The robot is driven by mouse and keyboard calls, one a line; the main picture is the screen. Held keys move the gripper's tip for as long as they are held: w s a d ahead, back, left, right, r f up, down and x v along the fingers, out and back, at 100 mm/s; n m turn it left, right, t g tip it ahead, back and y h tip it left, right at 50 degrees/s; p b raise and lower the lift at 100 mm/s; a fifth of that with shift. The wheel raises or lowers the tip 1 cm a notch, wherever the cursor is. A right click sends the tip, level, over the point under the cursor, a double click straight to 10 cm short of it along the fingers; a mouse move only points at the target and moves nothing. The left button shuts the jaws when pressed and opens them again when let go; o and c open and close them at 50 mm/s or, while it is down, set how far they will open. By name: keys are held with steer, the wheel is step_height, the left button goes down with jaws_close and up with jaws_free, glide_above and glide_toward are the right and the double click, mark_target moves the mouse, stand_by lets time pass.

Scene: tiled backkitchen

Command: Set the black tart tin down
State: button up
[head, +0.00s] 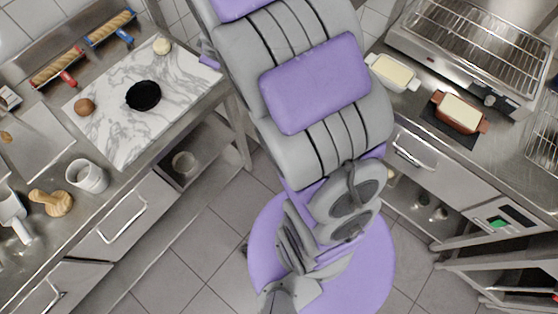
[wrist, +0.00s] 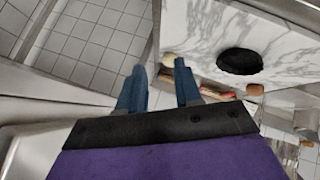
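The black tart tin (head: 143,96) is a round, dark, fluted tin lying on the white marble board (head: 115,135) on the left counter. In the wrist view the tin (wrist: 240,61) lies on the marble at the upper right, apart from my fingers. My gripper (wrist: 158,82) shows two blue-grey fingers spread apart with nothing between them. It is to the left of the tin in the wrist view. I cannot make out the gripper in the head view.
A brown ball (head: 85,107) and a pale round piece (head: 162,46) are near the board's edges. The right counter holds two filled dishes (head: 393,72).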

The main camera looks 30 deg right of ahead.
steer(key=s+d+r+m+g+h, duration=0.1)
steer(key=s+r+m+g, duration=0.2)
steer(key=s, duration=0.8)
steer(key=s+d+r+m+g+h, duration=0.1)
steer(key=s+r+m+g+h, duration=0.15)
steer(key=s, duration=0.75)
steer(key=s+a+g+y, duration=0.2)
steer(key=s+a, duration=0.2)
steer(key=s, duration=0.5)
steer(key=s+a+r+m+g+y, duration=0.1)
steer(key=s+a+g+y, duration=0.1)
steer(key=s, duration=0.8)
steer(key=a+g, duration=0.1)
steer(key=a, duration=0.1)
steer(key=shift+s+a, duration=0.3)
steer(key=shift+a, duration=0.05)
steer(key=shift+d+r+m, duration=0.1)
steer(key=shift+d+m, duration=0.15)
steer(key=shift+d, duration=0.05)
